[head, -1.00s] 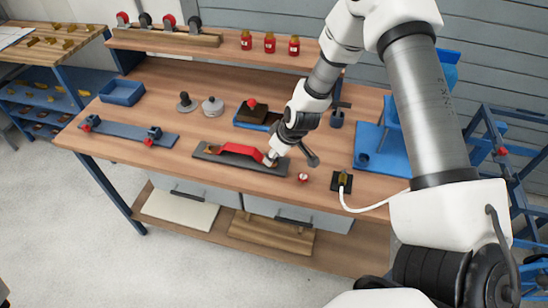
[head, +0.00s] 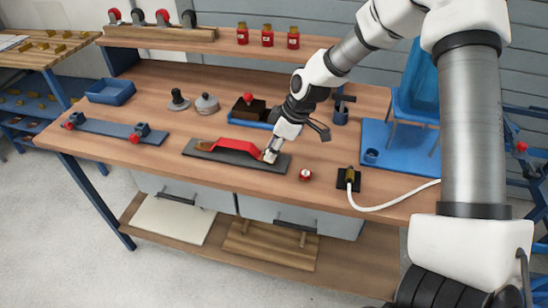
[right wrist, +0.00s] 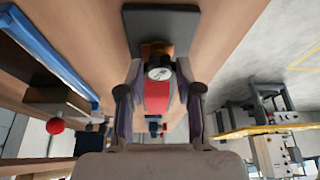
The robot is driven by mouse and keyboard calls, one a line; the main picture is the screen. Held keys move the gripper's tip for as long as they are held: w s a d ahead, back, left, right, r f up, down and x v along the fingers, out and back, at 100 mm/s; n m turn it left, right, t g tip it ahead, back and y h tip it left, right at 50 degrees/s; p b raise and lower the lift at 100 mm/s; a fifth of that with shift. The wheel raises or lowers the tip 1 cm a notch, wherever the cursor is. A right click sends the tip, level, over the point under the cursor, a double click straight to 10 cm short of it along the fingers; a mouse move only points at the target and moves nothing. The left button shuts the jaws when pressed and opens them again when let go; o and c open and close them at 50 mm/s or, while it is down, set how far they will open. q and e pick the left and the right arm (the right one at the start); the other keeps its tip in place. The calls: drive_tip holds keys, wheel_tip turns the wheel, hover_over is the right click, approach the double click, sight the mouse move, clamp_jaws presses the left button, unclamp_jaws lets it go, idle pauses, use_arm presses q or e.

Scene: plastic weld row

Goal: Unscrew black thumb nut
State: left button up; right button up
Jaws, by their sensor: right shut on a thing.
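A red bracket (head: 234,142) lies on a dark base plate (head: 220,156) on the workbench; the red part also shows in the right wrist view (right wrist: 157,98). My right gripper (head: 270,156) is at the right end of the bracket. In the right wrist view its two fingers (right wrist: 160,72) close on the nut from both sides. The nut is hidden by the fingers in the head view. My left gripper is not in view.
A blue rail with clamps (head: 105,131) lies left. A brown block with a red ball (head: 248,107) sits behind the bracket.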

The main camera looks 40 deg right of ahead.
drive_tip(key=n+b, duration=0.2)
drive_tip(key=n+g, duration=0.1)
drive_tip(key=shift+w+d+f+y+b, duration=0.1)
drive_tip(key=shift+w+f+y+b, duration=0.15)
drive_tip(key=shift+y+b, duration=0.15)
drive_tip(key=shift+r+n+g, duration=0.15)
drive_tip(key=shift+n+g, duration=0.25)
drive_tip(key=shift+n, duration=0.8)
drive_tip(key=n, duration=0.2)
drive_tip(key=n+g, duration=0.1)
drive_tip(key=shift+w+r+n+y, duration=0.1)
drive_tip(key=shift+r+n+y, duration=0.05)
drive_tip(key=shift+n+y, duration=0.2)
drive_tip(key=o, duration=1)
